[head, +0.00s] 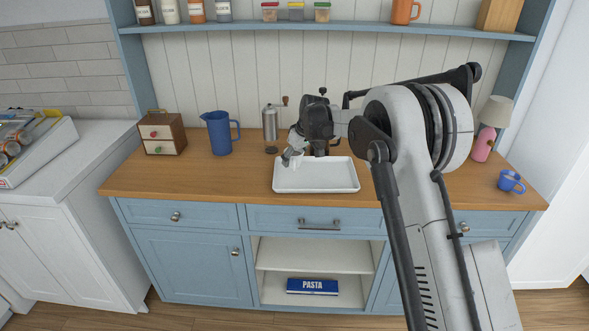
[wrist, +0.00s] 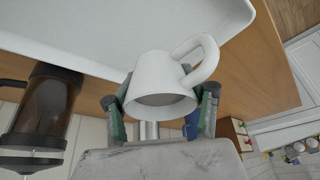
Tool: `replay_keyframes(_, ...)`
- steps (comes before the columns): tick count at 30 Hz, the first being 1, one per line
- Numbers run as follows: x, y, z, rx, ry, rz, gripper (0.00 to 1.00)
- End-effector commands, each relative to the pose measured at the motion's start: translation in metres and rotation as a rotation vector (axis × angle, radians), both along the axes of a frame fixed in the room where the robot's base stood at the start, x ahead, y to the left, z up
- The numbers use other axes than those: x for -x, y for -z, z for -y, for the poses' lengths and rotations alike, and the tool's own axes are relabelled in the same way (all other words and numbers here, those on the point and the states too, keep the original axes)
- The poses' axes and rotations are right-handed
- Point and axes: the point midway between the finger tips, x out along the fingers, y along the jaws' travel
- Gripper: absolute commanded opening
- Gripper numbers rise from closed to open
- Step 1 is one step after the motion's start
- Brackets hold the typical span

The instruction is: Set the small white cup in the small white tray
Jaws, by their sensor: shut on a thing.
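The small white cup (wrist: 160,82) is between the two fingers of my gripper (wrist: 160,105) in the wrist view, with its handle to the upper right and its opening facing the camera. My gripper is shut on it. In the head view my gripper (head: 293,153) is at the back left corner of the small white tray (head: 325,179), with the cup small and partly hidden there. The tray lies on the wooden counter and looks empty. It also shows in the wrist view (wrist: 90,25), behind the cup. The gap between cup and tray is hard to tell.
A coffee grinder (head: 270,123), a blue jug (head: 219,133) and a small drawer box (head: 163,134) stand left of the tray. A dark French press (wrist: 46,108) is close by in the wrist view. A blue mug (head: 509,182) and a pink lamp (head: 483,146) are at the right.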

Motion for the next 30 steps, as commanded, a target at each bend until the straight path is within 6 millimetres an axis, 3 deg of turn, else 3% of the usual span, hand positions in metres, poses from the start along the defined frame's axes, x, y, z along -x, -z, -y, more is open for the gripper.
replay_keyframes(7, -0.003, 0.012, 0.006, 0.0, -0.001, 0.0, 0.11)
replay_keyframes(15, -0.003, 0.044, 0.006, 0.0, -0.001, 0.0, 0.11)
replay_keyframes(26, -0.003, 0.048, 0.006, 0.0, -0.001, 0.0, 0.11)
replay_keyframes(27, -0.003, 0.049, 0.006, 0.0, -0.001, 0.0, 0.46)
replay_keyframes(30, -0.003, 0.048, 0.006, 0.0, -0.001, 0.0, 0.6)
